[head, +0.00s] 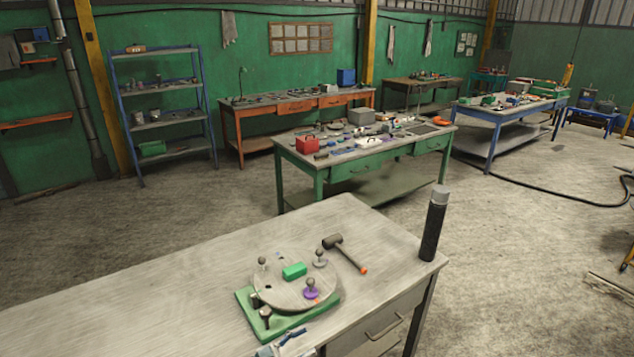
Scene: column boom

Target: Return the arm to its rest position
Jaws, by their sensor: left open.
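My left gripper (284,343) shows only in part at the bottom edge of the head view, low in front of the near workbench (185,262). It is open, and I see nothing held in it. Most of the arm is outside the picture. A round grey plate (283,296) on a green base (326,306) sits on the bench just beyond the gripper. A green block (294,271) and several small knobs, one with a purple foot (310,290), are on the plate. My right gripper is out of view.
A dark mallet (345,253) with an orange handle end lies right of the plate. A black cylinder with a grey top (433,228) stands at the bench's right corner. The bench's left part is bare. A cluttered green workbench (305,170) stands beyond.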

